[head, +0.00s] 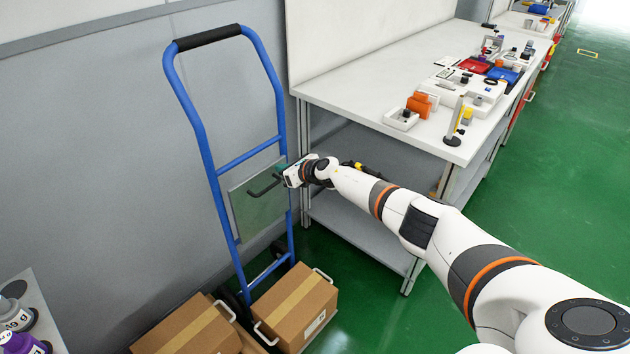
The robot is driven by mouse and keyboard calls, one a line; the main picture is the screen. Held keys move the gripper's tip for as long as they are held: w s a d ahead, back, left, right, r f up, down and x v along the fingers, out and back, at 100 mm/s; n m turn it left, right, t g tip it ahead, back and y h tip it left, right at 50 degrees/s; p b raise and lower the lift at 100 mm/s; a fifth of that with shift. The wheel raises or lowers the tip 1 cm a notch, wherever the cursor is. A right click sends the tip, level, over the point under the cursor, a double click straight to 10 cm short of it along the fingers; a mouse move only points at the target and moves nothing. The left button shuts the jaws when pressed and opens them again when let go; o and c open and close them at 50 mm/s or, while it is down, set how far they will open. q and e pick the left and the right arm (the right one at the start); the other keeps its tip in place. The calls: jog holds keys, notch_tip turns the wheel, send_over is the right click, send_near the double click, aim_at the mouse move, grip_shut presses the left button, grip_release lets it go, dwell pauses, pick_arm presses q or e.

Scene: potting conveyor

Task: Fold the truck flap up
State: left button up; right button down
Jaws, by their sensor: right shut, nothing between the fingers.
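The blue hand truck (208,150) stands upright against the grey wall, with a black grip on its top bar. A flat grey-green plate (245,220), which looks like the truck flap, stands roughly upright between the truck's rails. My right gripper (252,193) is in front of this plate, its dark fingers shut and empty. The fingers overlap the plate's upper part in the head view; I cannot tell whether they touch it. The gripper and wrist hide part of the plate's upper right. My left gripper is not in view.
Cardboard boxes with white handles (295,303) sit at the truck's foot. A white workbench (370,90) with small parts and trays stands to the right, close behind my right arm. Bottles (18,315) stand at the lower left. Green floor (560,190) is clear at right.

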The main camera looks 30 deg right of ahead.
jog(key=s+d+r+p, duration=0.3)
jog(key=s+r+p, duration=0.4)
jog(key=s, duration=0.1)
jog(key=s+a+f+m+g+h, duration=0.2)
jog(key=s+f+m, duration=0.85)
jog(key=f, duration=0.45)
jog(key=s+a+f+m+g+h, duration=0.1)
jog(key=s+a+f+m, duration=0.1)
jog(key=s+f+m, duration=1.1)
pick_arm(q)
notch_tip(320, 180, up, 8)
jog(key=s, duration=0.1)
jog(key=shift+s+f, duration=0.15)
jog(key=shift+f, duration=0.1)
pick_arm(e)
jog(key=s+a+f+m+g, duration=0.2)
jog(key=s+f+m, duration=0.2)
jog(key=s, duration=0.9)
jog(key=s+a+f+m+g, duration=0.2)
jog(key=s+f+m, duration=0.3)
jog(key=s, duration=0.8)
jog(key=s+a+f+m+g+h, duration=0.1)
jog(key=s+f+m+g, duration=0.3)
jog(key=s+f, duration=0.5)
jog(key=s+a+m, duration=0.1)
jog(key=s, duration=0.2)
jog(key=shift+s+a+f, duration=0.15)
jog(key=shift+s+a, duration=0.05)
jog(key=shift+s, duration=0.2)
